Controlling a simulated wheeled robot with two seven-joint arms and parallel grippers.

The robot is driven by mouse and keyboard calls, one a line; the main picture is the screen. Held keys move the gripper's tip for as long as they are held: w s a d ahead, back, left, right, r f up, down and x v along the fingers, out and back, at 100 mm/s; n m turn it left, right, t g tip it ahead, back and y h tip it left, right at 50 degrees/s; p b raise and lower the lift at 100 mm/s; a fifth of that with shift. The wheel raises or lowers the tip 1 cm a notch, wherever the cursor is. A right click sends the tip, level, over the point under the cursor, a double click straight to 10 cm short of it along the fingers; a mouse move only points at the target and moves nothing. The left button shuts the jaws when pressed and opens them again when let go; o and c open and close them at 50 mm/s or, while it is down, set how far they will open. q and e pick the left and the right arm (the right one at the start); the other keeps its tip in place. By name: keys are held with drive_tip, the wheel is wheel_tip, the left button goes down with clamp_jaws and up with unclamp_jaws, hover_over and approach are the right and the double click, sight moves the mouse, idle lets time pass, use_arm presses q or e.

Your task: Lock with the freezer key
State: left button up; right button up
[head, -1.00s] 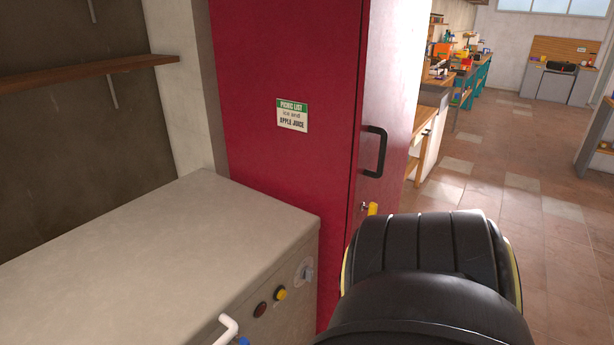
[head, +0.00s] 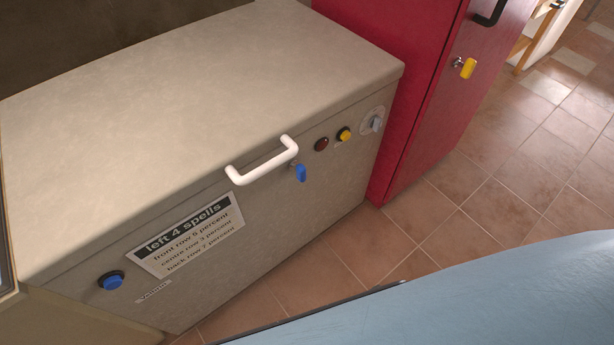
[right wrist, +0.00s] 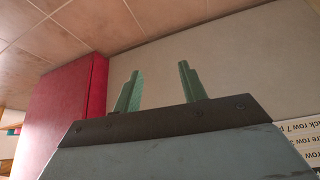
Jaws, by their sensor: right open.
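The freezer is a beige-grey chest (head: 200,105) with a white handle (head: 262,162) on its front edge. A small blue key (head: 300,172) sits upright on the front, just below the handle's right end. Whether it is turned to locked I cannot tell. My right gripper (right wrist: 159,72) shows in the right wrist view with two green fingers apart and nothing between them. The plain chest front (right wrist: 230,60) is beyond it, with a printed sign at the right edge. The key does not show in that view. My left gripper is not in view.
A red cabinet (head: 365,40) with a yellow key (head: 467,68) stands right of the chest; it also shows in the right wrist view (right wrist: 65,110). The chest front bears a blue knob (head: 111,281), a yellow button (head: 344,134) and a grey dial (head: 375,123). Tiled floor (head: 390,235) is clear.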

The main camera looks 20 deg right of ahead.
drive_tip(key=w+r+t+b, duration=0.2)
drive_tip(key=w+t+b, duration=0.15)
drive_tip(key=w, duration=0.55)
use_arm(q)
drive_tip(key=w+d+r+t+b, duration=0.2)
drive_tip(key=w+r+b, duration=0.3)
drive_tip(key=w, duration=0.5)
use_arm(e)
drive_tip(key=n+t+y+b, duration=0.2)
drive_tip(key=t+y+b, duration=0.3)
drive_tip(key=t+b, duration=0.35)
approach(305, 171)
drive_tip(key=shift+g, duration=0.4)
drive_tip(key=x, duration=0.2)
drive_tip(key=r+x, duration=0.1)
drive_tip(key=x, duration=0.2)
drive_tip(key=b+x, duration=0.1)
drive_tip(key=x, duration=0.4)
drive_tip(key=shift+w, duration=0.15)
drive_tip(key=shift+w+a, duration=0.25)
drive_tip(key=shift+w, duration=0.2)
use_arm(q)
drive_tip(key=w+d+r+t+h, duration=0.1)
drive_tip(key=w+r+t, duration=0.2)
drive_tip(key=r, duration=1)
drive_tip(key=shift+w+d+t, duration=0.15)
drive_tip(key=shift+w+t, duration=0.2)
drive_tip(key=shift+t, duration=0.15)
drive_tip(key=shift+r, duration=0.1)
